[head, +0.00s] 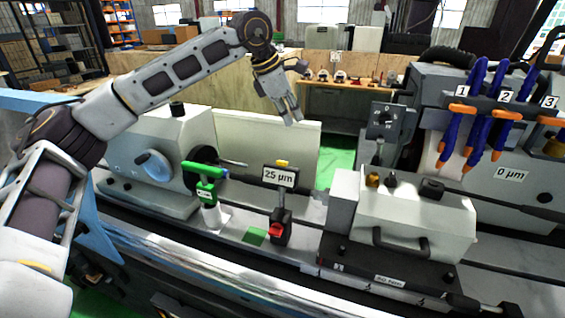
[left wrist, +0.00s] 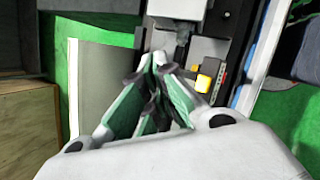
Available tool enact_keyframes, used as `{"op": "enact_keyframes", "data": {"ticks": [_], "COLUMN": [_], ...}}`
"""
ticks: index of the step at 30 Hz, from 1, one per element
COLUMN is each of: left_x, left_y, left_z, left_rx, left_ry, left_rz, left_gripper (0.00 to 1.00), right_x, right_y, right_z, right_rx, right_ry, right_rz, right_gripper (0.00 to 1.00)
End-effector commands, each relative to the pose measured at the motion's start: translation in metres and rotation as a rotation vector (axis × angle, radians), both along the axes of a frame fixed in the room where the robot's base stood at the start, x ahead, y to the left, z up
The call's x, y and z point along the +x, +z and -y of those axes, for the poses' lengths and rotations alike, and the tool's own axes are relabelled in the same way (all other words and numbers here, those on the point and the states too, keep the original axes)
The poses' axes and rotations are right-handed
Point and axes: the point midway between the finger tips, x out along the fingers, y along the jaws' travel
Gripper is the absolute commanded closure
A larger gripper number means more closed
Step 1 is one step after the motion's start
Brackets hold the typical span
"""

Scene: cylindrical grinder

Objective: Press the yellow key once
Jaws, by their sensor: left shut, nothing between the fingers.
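The yellow key (head: 282,163) sits on top of the gauge display (head: 279,177) that reads "25 µm", on a dark stand with a red part (head: 276,230) near its foot. In the left wrist view the yellow key (left wrist: 204,80) shows just right of the fingertips. My left gripper (head: 291,117) is shut and empty, with its fingers pointing down. It is above the key in the head view and apart from it. In the left wrist view the closed fingers of my left gripper (left wrist: 158,62) meet near the middle. My right gripper is in neither view.
A green-handled device (head: 206,180) stands left of the gauge. The white headstock (head: 150,155) is further left and the tailstock block (head: 405,225) is at the right. Blue hoses with orange tips (head: 478,120) hang at the upper right. The space above the gauge is open.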

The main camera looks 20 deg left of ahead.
Motion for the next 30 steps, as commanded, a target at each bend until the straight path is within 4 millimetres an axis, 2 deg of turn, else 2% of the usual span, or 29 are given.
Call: {"op": "enact_keyframes", "data": {"ticks": [30], "left_x": [-0.024], "left_y": [-0.063], "left_z": [-0.001], "left_rx": [-0.001], "left_ry": [0.000], "left_rz": [-0.001], "left_gripper": [1.00], "right_x": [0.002], "right_y": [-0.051], "right_z": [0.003], "right_rx": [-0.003], "right_ry": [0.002], "right_rz": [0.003], "right_gripper": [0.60]}}
